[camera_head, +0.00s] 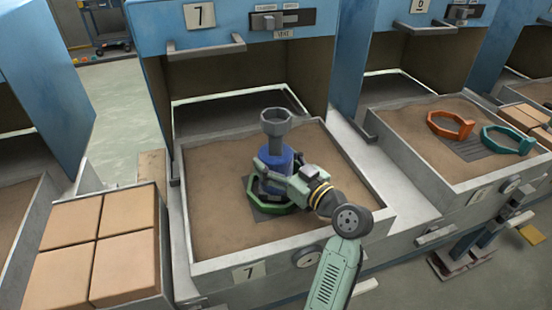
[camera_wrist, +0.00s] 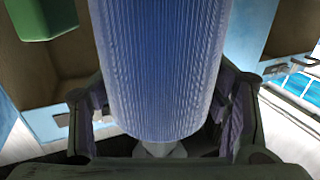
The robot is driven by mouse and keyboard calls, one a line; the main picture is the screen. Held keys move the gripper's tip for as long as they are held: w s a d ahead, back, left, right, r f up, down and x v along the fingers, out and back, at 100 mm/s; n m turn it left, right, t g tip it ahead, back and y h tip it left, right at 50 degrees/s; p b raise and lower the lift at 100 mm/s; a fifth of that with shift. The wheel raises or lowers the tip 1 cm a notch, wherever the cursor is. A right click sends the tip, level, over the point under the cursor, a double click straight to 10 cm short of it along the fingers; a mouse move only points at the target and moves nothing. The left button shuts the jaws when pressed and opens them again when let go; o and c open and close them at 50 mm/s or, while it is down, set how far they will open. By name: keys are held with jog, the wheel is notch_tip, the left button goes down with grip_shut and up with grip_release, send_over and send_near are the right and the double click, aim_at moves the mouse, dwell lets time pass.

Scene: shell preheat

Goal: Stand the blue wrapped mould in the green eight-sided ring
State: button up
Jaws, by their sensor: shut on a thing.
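The blue wrapped mould (camera_head: 275,164) stands upright with a grey cup-shaped top (camera_head: 276,122). My gripper (camera_head: 277,172) is shut on its blue body from the right side. In the wrist view the ribbed blue mould (camera_wrist: 165,65) fills the middle, with my gripper's fingers (camera_wrist: 165,110) on both sides of it. The mould's lower end appears at or just above the ring. My gripper hides part of the ring, so I cannot tell whether the mould touches the bottom.
The sand tray (camera_head: 350,208) marked 7 has raised metal walls, with an open blue oven (camera_head: 235,40) behind it. Tan blocks (camera_head: 95,245) stand at the left. An orange ring (camera_head: 450,125) and a teal ring (camera_head: 508,139) lie in the right tray.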

jog(key=shift+f+b, duration=0.3)
jog(key=shift+b, duration=0.15)
jog(key=shift+f, duration=0.1)
jog(key=o, duration=1.6)
jog(key=shift+o, duration=0.2)
jog(key=shift+r+p, duration=0.4)
jog(key=b+v, duration=0.3)
jog(key=v, duration=0.9)
jog(key=shift+d, duration=0.1)
